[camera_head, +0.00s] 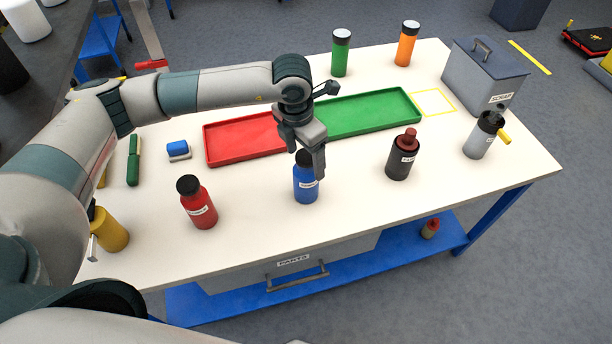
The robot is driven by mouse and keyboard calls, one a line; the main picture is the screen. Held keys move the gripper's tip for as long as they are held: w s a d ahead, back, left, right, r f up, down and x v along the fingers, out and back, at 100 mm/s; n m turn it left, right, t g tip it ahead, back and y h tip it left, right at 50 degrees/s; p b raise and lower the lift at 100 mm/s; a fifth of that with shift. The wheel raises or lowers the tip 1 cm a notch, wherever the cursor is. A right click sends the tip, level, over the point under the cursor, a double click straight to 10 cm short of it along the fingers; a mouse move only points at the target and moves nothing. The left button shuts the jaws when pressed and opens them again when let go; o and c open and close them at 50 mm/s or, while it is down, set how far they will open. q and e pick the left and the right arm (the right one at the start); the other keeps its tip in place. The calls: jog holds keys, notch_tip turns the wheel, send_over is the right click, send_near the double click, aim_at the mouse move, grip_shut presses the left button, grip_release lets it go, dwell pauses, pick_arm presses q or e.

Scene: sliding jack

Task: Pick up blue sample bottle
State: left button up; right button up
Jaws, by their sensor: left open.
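The blue sample bottle (306,187) stands upright on the white table, with a dark cap and a white label. My left gripper (308,160) is over the bottle's top, pointing down, and partly hides the cap. Its jaws are open. I cannot tell from this view whether a finger touches the bottle. My right gripper is not in view.
A red bottle (198,203) stands left of the blue one and a dark bottle (402,156) stands right. Behind are a red tray (228,160) and a green tray (372,128). A grey scrap box (478,82) and a grey bottle (478,142) stand at right.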

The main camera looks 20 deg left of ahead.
aim_at(307, 175)
pick_arm(q)
notch_tip(307, 175, down, 2)
jog(key=shift+w+d+p, duration=0.1)
jog(key=shift+p, duration=0.2)
jog(key=shift+f, duration=0.35)
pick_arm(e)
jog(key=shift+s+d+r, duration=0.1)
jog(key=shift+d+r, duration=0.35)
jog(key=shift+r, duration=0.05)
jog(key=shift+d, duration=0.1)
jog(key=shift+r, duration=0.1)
pick_arm(q)
jog(key=shift+d+f+p, duration=0.1)
jog(key=shift+f+p, duration=0.75)
jog(key=shift+p, duration=0.2)
notch_tip(307, 175, down, 2)
jog(key=shift+w+f+p, duration=0.1)
jog(key=shift+w+p, duration=0.05)
jog(key=shift+p, duration=0.35)
jog(key=shift+w+f, duration=0.1)
jog(key=shift+f, duration=0.5)
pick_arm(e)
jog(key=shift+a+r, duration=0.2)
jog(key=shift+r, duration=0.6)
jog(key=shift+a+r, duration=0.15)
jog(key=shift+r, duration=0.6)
